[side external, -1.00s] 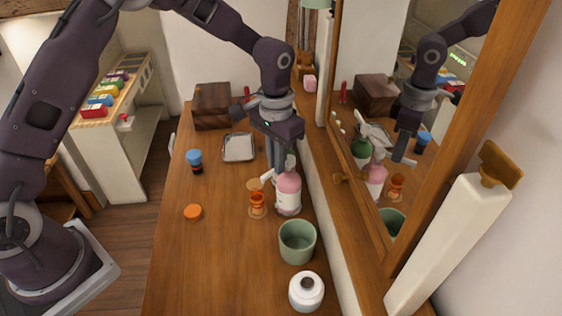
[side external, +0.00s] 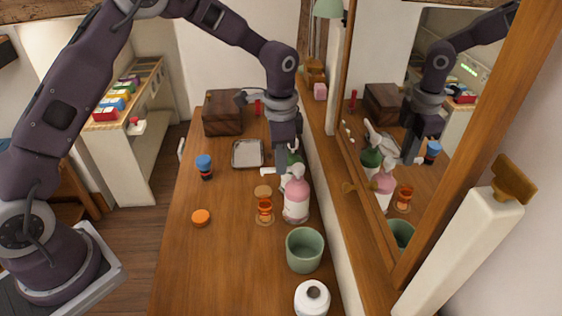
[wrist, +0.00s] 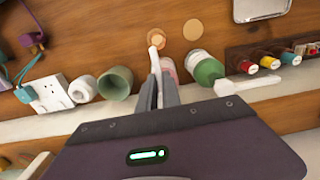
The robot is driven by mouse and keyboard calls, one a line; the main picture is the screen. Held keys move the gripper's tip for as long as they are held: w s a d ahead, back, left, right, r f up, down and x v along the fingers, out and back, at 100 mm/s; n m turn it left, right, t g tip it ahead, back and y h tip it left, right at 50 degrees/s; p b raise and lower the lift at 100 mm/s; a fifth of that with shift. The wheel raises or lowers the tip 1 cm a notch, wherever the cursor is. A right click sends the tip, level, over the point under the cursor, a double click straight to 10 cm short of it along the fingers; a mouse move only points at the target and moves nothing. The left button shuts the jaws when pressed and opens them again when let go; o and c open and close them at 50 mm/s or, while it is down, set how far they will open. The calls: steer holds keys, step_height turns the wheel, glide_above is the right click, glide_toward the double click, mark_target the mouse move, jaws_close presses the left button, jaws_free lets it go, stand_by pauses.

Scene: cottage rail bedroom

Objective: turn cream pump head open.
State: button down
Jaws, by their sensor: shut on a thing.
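A pink bottle (side external: 296,205) with a white pump head (side external: 298,172) stands upright on the wooden dresser top, near the wall edge. My gripper (side external: 288,165) reaches down from above and is shut on this pump head. In the wrist view the two fingers (wrist: 157,92) pinch it, and its white nozzle (wrist: 155,58) points up the picture, toward an amber bottle. The pink body (wrist: 168,68) is partly hidden behind the fingers. A green bottle (wrist: 207,69) stands close on the right in the wrist view, mostly hidden in the side view.
The amber bottle (side external: 265,207) stands just left of the pink bottle. A metal tray (side external: 247,154) and a dark wooden box (side external: 222,112) lie farther back. A mirror is at right. The front left top is clear.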

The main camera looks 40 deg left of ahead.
steer(key=shift+w, duration=0.1)
stand_by(0.4)
steer(key=c, duration=1.5)
jaws_free()
step_height(320, 180, up, 7)
steer(key=shift+r, duration=0.1)
